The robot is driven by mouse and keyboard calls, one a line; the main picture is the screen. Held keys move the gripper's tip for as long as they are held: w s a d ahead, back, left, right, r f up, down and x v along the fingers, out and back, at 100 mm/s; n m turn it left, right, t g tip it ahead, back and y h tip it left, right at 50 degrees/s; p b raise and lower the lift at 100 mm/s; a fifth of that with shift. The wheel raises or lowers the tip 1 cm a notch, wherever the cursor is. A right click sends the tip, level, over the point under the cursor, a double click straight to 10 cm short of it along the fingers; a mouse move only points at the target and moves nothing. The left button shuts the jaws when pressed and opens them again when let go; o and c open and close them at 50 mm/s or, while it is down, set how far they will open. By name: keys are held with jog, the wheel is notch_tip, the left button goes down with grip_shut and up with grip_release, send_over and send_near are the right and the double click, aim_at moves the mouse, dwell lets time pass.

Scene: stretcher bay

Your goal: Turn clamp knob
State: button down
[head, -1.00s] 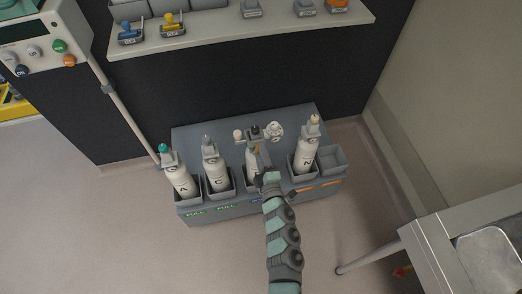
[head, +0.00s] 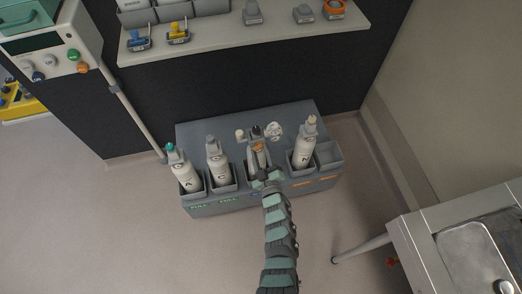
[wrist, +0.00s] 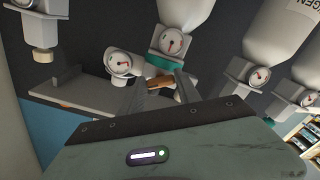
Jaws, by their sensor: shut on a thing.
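The clamp knob (wrist: 160,82), a small orange-brown bar, shows in the wrist view beside a pressure gauge and below a cylinder with a teal collar. My gripper (wrist: 160,88) has its two grey fingers on either side of the knob and is shut on it. In the head view, the orange knob (head: 258,147) is small at the middle cylinder of the rack, with my gripper (head: 259,154) reaching it from the front. My gripper and arm partly hide the middle cylinder and its slot.
The grey rack (head: 205,208) holds several white cylinders close on both sides; its right slot (head: 328,157) is empty. A shelf (head: 270,37) with small devices is above. A metal table (head: 415,250) stands at the right. Open floor (head: 130,230) lies at the left.

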jog(key=shift+m, duration=0.3)
dwell(0.4)
jog(key=c, duration=0.8)
grip_release()
jog(key=shift+c, duration=0.2)
jog(key=shift+s, duration=0.1)
jog(key=p+v, duration=0.1)
jog(key=v, duration=0.9)
jog(key=shift+s+p, duration=0.25)
jog(key=shift+p, duration=0.1)
jog(key=shift+d, duration=0.15)
